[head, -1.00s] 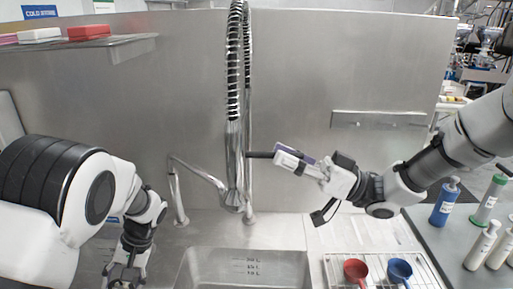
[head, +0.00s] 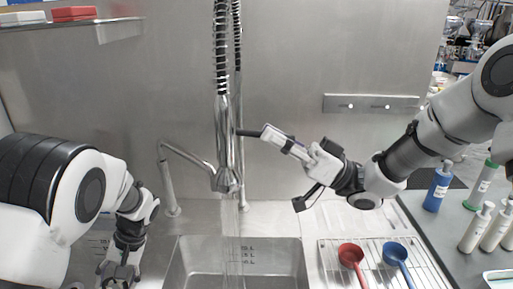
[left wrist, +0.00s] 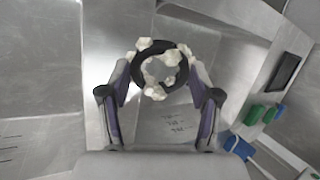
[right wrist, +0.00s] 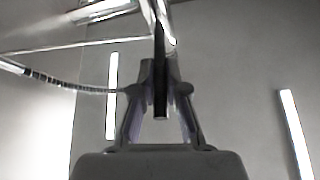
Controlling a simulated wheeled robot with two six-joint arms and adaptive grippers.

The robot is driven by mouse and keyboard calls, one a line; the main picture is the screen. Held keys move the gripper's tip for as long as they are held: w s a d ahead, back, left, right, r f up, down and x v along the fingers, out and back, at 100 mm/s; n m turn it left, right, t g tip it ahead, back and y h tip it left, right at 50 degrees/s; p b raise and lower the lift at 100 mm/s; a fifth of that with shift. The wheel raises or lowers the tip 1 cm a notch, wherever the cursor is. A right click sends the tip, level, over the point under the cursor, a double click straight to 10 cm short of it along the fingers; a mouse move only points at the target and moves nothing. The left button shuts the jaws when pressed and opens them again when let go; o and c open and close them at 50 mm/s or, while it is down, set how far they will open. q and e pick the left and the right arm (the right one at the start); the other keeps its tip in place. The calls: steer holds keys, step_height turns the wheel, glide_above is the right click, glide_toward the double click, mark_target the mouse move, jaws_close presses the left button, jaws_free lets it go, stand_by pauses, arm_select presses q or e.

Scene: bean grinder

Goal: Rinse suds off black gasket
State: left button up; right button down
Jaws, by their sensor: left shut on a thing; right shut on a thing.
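The black gasket (left wrist: 138,66) is a ring held between the fingertips of my left gripper (left wrist: 160,75), with several white suds clumps (left wrist: 155,92) on it. In the head view my left gripper (head: 118,274) is at the lower left, left of the sink basin (head: 182,262); the gasket is hard to make out there. My right gripper (head: 275,138) is shut on the dark tap lever (head: 248,133), which also shows in the right wrist view (right wrist: 160,85). A thin water stream (head: 231,222) falls from the spray head (head: 227,180) into the basin.
A drying rack (head: 330,260) with a red scoop (head: 350,254) and a blue scoop (head: 395,253) stands right of the basin. Several bottles (head: 476,229) stand farther right. A second curved spout (head: 185,153) is left of the spray head. A shelf (head: 120,24) hangs upper left.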

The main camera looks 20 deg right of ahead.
steer(key=c, duration=1.2)
jaws_free()
steer(key=v, duration=1.2)
